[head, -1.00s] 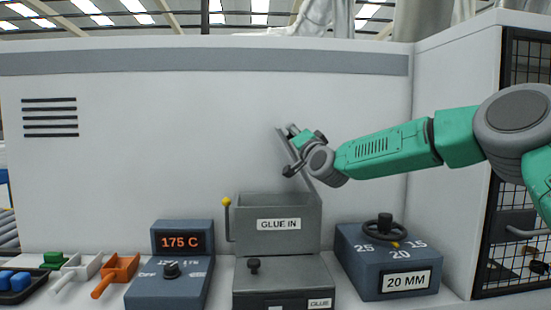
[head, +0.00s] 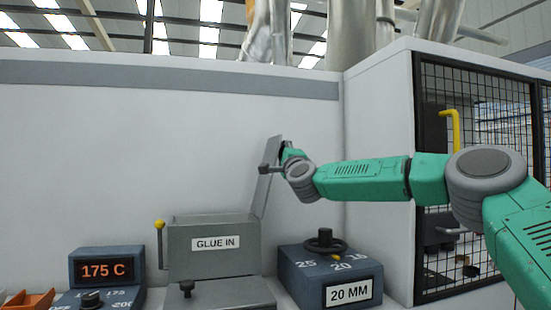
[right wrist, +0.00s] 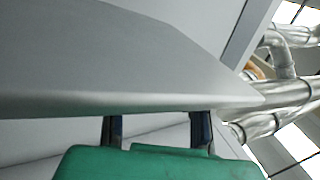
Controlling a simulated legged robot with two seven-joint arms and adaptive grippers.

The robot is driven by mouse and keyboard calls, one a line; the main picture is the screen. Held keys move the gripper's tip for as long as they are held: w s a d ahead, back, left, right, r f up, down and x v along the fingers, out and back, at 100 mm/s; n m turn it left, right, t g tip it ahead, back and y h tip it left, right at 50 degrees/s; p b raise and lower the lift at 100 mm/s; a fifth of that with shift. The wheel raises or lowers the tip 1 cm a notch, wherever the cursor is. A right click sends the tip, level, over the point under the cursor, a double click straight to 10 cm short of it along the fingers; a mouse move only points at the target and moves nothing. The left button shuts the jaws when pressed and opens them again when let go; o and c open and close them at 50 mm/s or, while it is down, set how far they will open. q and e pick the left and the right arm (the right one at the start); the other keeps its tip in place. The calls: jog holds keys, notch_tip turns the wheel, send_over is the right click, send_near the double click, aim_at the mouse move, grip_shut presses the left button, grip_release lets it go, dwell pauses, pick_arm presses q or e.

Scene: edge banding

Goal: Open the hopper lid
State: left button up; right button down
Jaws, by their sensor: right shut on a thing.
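The hopper (head: 214,262) is a grey box labelled GLUE IN, at the lower middle of the head view. Its lid (head: 266,188) is a thin grey plate standing up from the hopper's right edge, leaning slightly right, past upright. The hopper's top is uncovered. My right gripper (head: 272,165) is at the lid's upper part and is shut on it. In the right wrist view the lid (right wrist: 110,70) fills much of the upper left, with the two dark fingertips (right wrist: 157,128) at its edge. My left gripper is out of view.
A blue-grey 20 MM box (head: 302,284) with a dark handwheel stands right of the hopper. A 175 C display unit (head: 107,252) stands left, beyond a yellow-knobbed lever (head: 160,240). A mesh-fronted cabinet (head: 440,140) is at the right.

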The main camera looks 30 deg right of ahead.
aim_at(271, 176)
jog(key=shift+w+a+f, duration=0.1)
jog(key=shift+f, duration=0.55)
jog(key=shift+a, duration=0.1)
jog(key=c, duration=1.2)
grip_release()
jog(key=shift+a+r, duration=0.3)
jog(key=shift+r, duration=0.05)
jog(key=shift+s+d+f, duration=0.15)
jog(key=shift+s+f, duration=0.05)
jog(key=shift+s, duration=0.5)
jog(key=v, duration=1)
jog(key=shift+s+a+f, duration=0.15)
jog(key=shift+a+f, duration=0.15)
jog(key=shift+a, duration=0.05)
jog(key=shift+d, duration=0.1)
